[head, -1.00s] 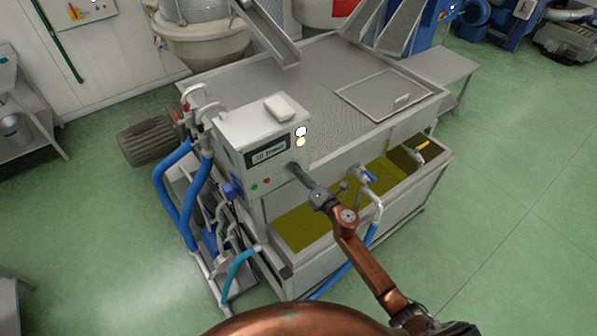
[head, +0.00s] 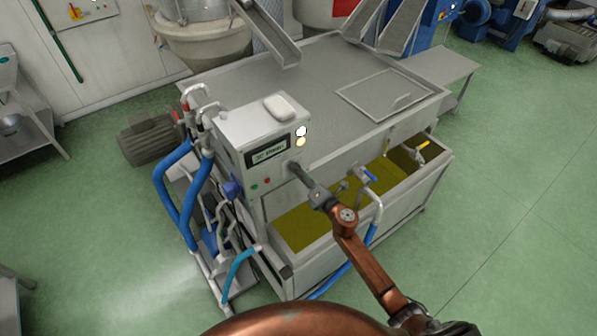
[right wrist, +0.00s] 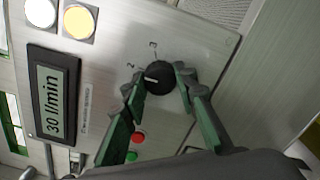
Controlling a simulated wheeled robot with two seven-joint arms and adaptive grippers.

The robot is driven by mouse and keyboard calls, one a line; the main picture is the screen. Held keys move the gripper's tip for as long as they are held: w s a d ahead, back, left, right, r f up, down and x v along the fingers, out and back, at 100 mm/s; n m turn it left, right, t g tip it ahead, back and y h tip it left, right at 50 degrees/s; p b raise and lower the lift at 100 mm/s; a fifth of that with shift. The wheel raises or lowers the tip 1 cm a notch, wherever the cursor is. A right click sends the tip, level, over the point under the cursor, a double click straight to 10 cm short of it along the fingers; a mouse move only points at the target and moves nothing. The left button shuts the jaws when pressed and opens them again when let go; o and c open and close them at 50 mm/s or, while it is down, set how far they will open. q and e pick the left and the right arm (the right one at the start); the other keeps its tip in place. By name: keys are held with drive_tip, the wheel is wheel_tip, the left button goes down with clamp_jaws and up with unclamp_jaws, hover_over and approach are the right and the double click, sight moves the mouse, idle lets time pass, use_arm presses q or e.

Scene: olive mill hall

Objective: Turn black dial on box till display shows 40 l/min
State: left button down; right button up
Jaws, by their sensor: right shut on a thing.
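The control box (head: 240,122) is a light metal box on the machine's near left corner. Its display (head: 268,152) is too small to read in the head view, but the display in the right wrist view (right wrist: 54,103) reads 30 l/min. The black dial (right wrist: 158,78) is round with a white pointer mark, beside the printed numbers. My right gripper (right wrist: 160,85) is shut on the dial, one finger on each side. In the head view my right gripper (head: 297,171) reaches the box front and hides the dial. My left gripper is in neither view.
Red and green buttons (right wrist: 136,145) sit close beside the gripper's fingers. White and yellow lamps (head: 301,136) are on the box. A trough of yellow-green liquid (head: 300,226), a blue-handled valve (head: 369,174) and hoses lie close to my right arm. Green floor is clear at right.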

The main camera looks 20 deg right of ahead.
drive_tip(key=shift+m, duration=0.4)
drive_tip(key=m+p, duration=0.4)
drive_tip(key=m, duration=0.7)
drive_tip(key=shift+p, duration=0.3)
idle(0.4)
drive_tip(key=o, duration=1.1)
drive_tip(key=shift+o, duration=0.2)
